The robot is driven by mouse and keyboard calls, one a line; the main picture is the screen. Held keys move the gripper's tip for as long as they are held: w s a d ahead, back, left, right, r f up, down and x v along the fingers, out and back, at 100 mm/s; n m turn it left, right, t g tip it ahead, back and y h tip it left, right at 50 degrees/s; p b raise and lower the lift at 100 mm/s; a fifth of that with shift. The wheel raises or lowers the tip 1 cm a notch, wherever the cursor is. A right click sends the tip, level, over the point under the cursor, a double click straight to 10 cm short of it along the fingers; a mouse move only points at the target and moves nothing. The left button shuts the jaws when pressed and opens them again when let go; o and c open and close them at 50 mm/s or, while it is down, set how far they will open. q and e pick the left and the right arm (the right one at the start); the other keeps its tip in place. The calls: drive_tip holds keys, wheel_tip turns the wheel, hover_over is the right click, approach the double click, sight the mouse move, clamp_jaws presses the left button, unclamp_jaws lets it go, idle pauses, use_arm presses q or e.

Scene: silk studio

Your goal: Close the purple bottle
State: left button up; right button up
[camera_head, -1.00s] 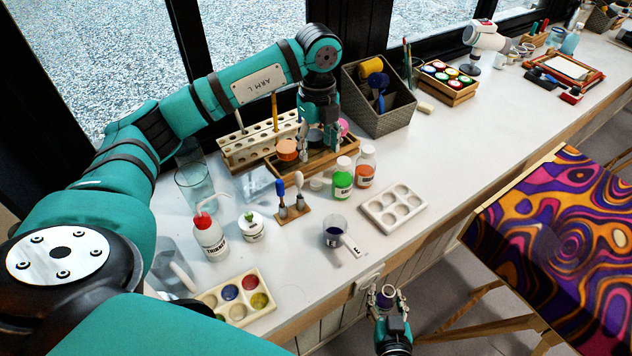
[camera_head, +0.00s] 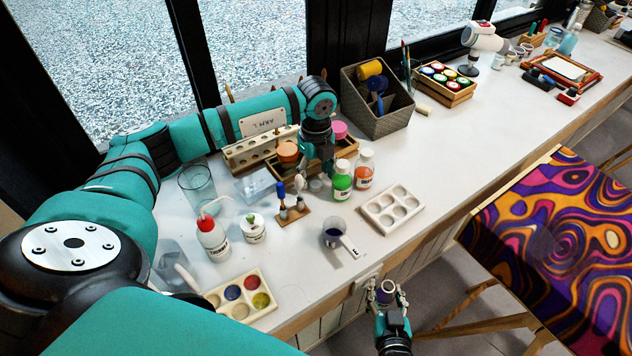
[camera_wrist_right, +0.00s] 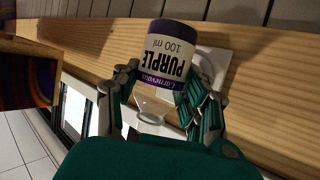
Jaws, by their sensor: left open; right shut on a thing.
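The purple bottle, a small white-labelled jar reading "PURPLE 100 ml" (camera_wrist_right: 172,60), is in my right gripper (camera_wrist_right: 152,100), its fingers on either side of it. In the head view my right gripper (camera_head: 387,297) holds the purple bottle (camera_head: 387,286) off the table's front edge; its top looks open there, though it is small. My left gripper (camera_head: 314,180) is open, low over the table behind the green bottle (camera_head: 342,180). A small pale round cap (camera_head: 316,185) lies at its fingertips; the fingers partly hide it, and I cannot tell whether they touch it.
An orange-labelled bottle (camera_head: 364,168) stands beside the green one. A wooden tray (camera_head: 347,147) with orange and pink lids is behind. Table right of the palette is clear.

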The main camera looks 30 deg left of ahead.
sight(316, 186)
use_arm(q)
drive_tip(key=shift+f, duration=1.3)
drive_tip(key=c, duration=0.8)
